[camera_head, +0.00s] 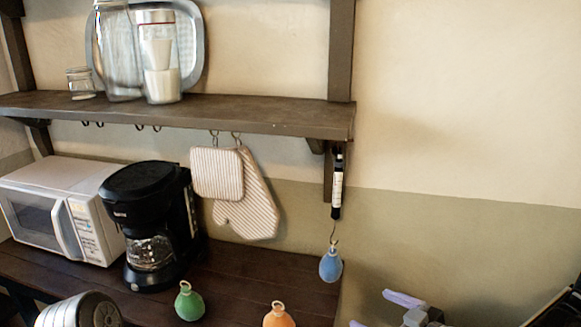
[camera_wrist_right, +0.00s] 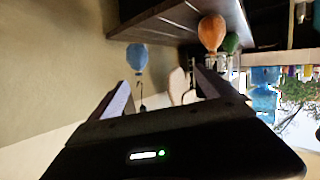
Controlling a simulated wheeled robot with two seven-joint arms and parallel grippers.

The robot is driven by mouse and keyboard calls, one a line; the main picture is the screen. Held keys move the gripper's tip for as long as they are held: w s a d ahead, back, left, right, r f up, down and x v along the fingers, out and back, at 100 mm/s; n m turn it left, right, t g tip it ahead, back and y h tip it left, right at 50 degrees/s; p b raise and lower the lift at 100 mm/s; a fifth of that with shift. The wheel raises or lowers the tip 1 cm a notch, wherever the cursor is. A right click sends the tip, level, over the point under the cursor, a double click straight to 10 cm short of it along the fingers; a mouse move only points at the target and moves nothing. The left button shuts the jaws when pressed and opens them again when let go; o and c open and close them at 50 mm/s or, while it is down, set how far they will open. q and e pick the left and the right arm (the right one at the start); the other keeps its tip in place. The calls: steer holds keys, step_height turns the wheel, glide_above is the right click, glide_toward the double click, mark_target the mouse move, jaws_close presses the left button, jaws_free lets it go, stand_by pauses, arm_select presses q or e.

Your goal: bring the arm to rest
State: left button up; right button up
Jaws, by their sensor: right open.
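My right gripper (camera_head: 370,308) is at the bottom edge of the head view, right of the counter, partly cut off. Its two pale purple fingers are apart. The right wrist view shows the same gripper (camera_wrist_right: 160,92) open, with nothing held between the fingers. A blue bulb-shaped weight (camera_head: 331,265) hangs by a hook below a slim black-and-white scale (camera_head: 337,183) at the shelf's right end. The blue weight also shows in the right wrist view (camera_wrist_right: 137,57), beyond the fingers and apart from them.
A green weight (camera_head: 189,302) and an orange weight (camera_head: 278,315) stand on the dark counter (camera_head: 235,265). A coffee maker (camera_head: 150,220) and microwave (camera_head: 65,210) stand at left. Cloth mitts (camera_head: 250,205) hang under the shelf (camera_head: 230,114). The wall area at right looks clear.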

step_height(320, 180, down, 16)
steer(key=s+d+m+g+h, duration=0.1)
steer(key=s+m+g+h, duration=0.1)
steer(key=m+h, duration=0.45)
steer(key=s+a+f+m+g, duration=0.1)
steer(key=s+a+f+g, duration=0.2)
steer(key=s+f, duration=0.3)
steer(key=s+a+f+m+g+y, duration=0.1)
steer(key=s+a+f+m+g, duration=0.1)
steer(key=s+a+f, duration=0.3)
steer(key=s+a+f+m+g+y, duration=0.1)
steer(key=s+a+f+g, duration=0.3)
steer(key=s+f, duration=0.3)
steer(key=s, duration=0.5)
steer(key=shift+a, duration=0.35)
steer(key=shift+c, duration=0.6)
stand_by(1.7)
